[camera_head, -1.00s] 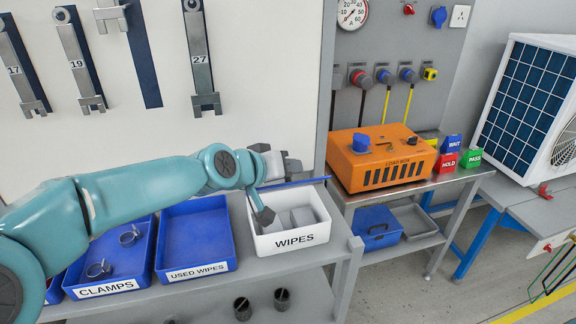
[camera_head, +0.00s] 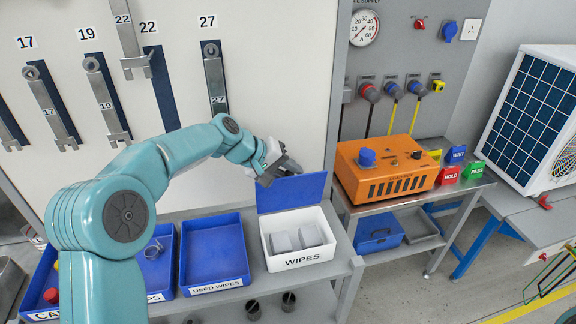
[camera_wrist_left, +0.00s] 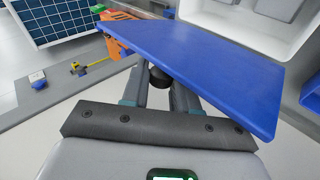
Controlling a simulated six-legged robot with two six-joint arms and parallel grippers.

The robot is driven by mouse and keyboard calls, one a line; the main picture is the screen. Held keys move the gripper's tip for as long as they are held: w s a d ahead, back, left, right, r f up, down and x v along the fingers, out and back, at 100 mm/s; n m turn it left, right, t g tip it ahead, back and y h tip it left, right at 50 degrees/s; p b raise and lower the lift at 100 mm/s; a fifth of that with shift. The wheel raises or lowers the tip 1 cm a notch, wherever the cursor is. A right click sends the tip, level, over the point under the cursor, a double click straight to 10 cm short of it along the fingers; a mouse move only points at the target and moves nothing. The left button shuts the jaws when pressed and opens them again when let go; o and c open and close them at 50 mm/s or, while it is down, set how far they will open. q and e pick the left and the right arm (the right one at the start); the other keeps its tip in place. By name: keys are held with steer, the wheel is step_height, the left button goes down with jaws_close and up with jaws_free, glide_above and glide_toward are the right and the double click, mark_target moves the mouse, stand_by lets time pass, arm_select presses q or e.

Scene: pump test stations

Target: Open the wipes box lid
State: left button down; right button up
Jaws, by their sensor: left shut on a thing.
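The white wipes box (camera_head: 298,261), labelled WIPES, stands on the shelf with pale wipes (camera_head: 297,239) inside. Its blue lid (camera_head: 291,193) is raised and leans up along the box's back edge, so the box is open at the top. My left gripper (camera_head: 284,168) is behind the lid's top edge, shut on the lid. In the left wrist view the lid (camera_wrist_left: 215,75) spans over the fingers, and a dark round knob (camera_wrist_left: 158,76) sits between the fingertips. The fingertips are partly hidden by the lid in the head view. My right gripper is not in view.
A blue used wipes tray (camera_head: 214,252) is left of the box, beside a clamps tray (camera_head: 155,268) partly hidden by my arm. An orange load box (camera_head: 386,171) stands on a bench to the right. The tool board with hanging wrenches (camera_head: 216,84) is behind.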

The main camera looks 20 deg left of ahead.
arm_select(q)
steer(key=shift+w+a+f, duration=0.1)
steer(key=shift+f, duration=0.05)
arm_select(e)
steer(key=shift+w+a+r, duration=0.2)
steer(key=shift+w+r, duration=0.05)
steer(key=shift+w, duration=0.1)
arm_select(q)
steer(key=c, duration=1)
jaws_free()
steer(key=b+v, duration=0.1)
steer(key=v, duration=1.5)
steer(key=shift+b, duration=0.4)
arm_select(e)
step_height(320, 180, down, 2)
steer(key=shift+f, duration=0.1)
